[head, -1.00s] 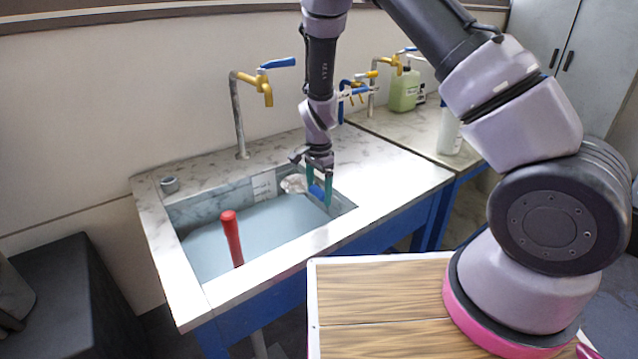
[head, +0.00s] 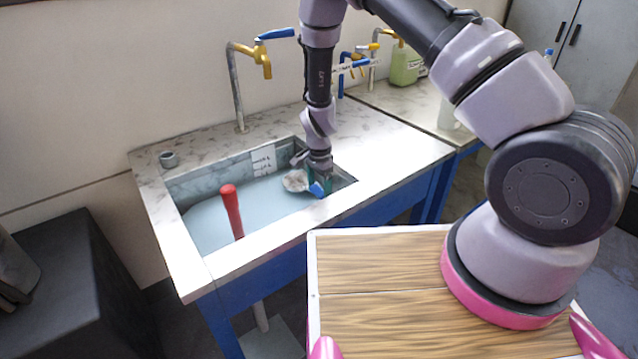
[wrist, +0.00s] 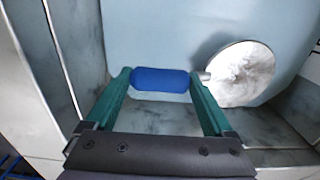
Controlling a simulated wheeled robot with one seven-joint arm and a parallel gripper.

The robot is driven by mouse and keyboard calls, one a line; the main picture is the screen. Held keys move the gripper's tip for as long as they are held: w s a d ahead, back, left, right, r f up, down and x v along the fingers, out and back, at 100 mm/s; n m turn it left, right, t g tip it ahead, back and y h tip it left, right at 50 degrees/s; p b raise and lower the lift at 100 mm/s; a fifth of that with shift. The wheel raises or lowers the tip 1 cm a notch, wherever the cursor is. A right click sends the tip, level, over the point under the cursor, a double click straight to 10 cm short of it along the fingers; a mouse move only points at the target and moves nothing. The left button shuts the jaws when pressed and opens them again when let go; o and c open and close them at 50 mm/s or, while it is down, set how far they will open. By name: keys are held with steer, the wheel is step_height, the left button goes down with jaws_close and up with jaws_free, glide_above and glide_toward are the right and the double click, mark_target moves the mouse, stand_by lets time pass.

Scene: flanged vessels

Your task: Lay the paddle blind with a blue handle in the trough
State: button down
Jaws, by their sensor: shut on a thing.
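The paddle blind has a pale grey-white round disc (head: 295,180) and a short blue handle (head: 317,189). In the head view it is inside the right end of the trough (head: 318,203), a marble-rimmed sink with a pale blue inside. My gripper (head: 320,184) reaches down there. In the wrist view, the green fingers of my gripper (wrist: 163,90) are shut on the blue handle (wrist: 160,79), one at each end. The disc (wrist: 241,74) extends to the right, past the right finger. I cannot tell whether the disc touches the trough's bottom.
A red handle (head: 232,211) stands upright in the trough's left front part. A yellow tap with a blue lever (head: 262,60) rises behind the trough. A green bottle (head: 405,65) and a white bottle (head: 447,114) stand on the counter to the right.

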steer(key=shift+f, duration=2.5)
stand_by(0.5)
jaws_free()
